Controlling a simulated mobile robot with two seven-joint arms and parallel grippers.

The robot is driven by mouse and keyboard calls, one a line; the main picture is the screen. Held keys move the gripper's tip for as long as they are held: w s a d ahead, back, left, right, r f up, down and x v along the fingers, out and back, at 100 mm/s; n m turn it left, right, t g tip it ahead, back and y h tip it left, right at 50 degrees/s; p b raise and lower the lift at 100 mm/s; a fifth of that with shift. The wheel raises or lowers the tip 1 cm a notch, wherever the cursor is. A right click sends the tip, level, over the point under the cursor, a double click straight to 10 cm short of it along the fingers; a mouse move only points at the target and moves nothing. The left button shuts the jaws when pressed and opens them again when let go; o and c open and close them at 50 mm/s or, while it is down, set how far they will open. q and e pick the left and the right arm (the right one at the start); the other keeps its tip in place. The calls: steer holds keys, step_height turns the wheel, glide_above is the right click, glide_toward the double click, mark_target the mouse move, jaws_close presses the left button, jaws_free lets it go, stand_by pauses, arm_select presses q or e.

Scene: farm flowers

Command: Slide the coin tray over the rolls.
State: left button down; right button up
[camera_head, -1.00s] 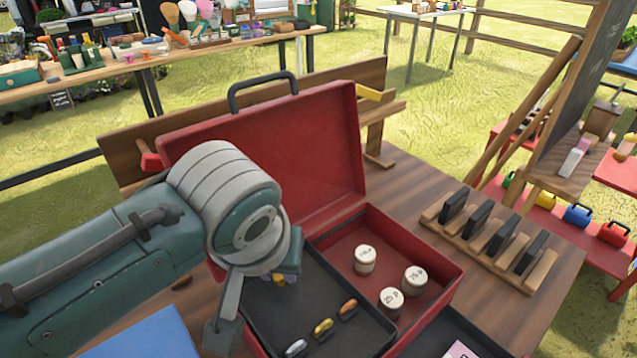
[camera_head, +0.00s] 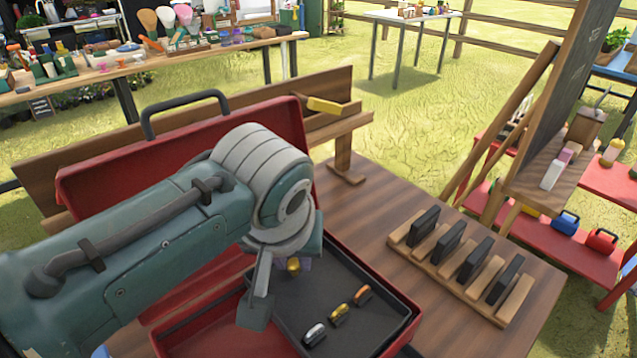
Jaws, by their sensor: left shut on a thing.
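The dark coin tray (camera_head: 372,322) lies in the right part of the open red cash box (camera_head: 205,328). Several metallic-coloured pieces, silver, gold and copper, lie in the tray, one (camera_head: 315,333) near its front. The white coin rolls are not visible; the tray covers the part of the box where they stood. The box's bare red floor shows on the left. My left gripper (camera_head: 270,296) is shut on the tray near its left side, with its wrist hiding part of the tray. My right gripper is not in view.
The box's raised red lid (camera_head: 110,190) with a black handle stands behind my arm. A wooden rack (camera_head: 460,262) with several dark slabs sits on the table to the right. Bare table (camera_head: 350,225) lies between them. An easel board and red shelves stand beyond.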

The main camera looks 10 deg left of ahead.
mark_target(301, 296)
arm_select(q)
steer(key=shift+w+d+f, duration=0.1)
steer(key=shift+w+d, duration=0.4)
steer(key=shift+w, duration=0.15)
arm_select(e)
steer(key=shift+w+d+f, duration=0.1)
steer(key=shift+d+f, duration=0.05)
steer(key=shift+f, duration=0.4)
arm_select(q)
steer(key=c, duration=1.1)
jaws_free()
steer(key=shift+c, duration=0.2)
steer(key=shift+o, duration=0.8)
steer(key=shift+d, duration=0.1)
steer(key=p+v, duration=0.3)
steer(key=v, duration=0.7)
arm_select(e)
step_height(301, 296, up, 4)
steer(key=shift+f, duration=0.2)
